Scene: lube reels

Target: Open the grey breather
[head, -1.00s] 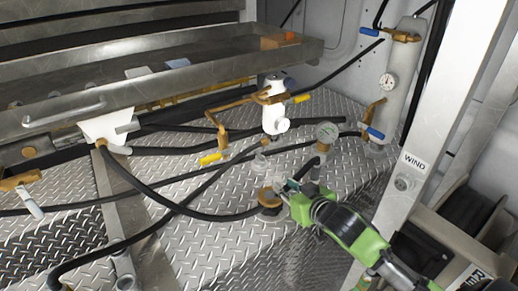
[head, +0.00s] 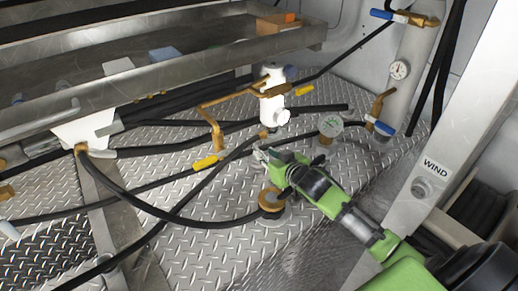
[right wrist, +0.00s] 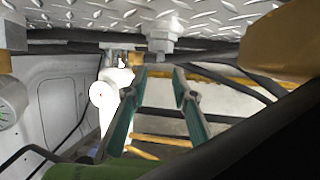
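The grey breather appears to be the small grey fitting (right wrist: 162,38) on the diamond plate in the right wrist view, where the plate is at the top. In the head view my right gripper (head: 258,154) covers that spot. My right gripper is open; its two green fingers (right wrist: 160,74) show apart with nothing between the tips. The fitting lies just beyond the tips, roughly in line with the gap; I cannot tell whether they touch. My left gripper is not in view.
A white filter body (head: 273,98) with brass pipework stands just behind the gripper. A brass cap (head: 271,199) sits in front, below my right arm. A gauge (head: 330,126) stands to the right. Black hoses (head: 130,194) cross the plate; a steel tray (head: 170,72) overhangs behind.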

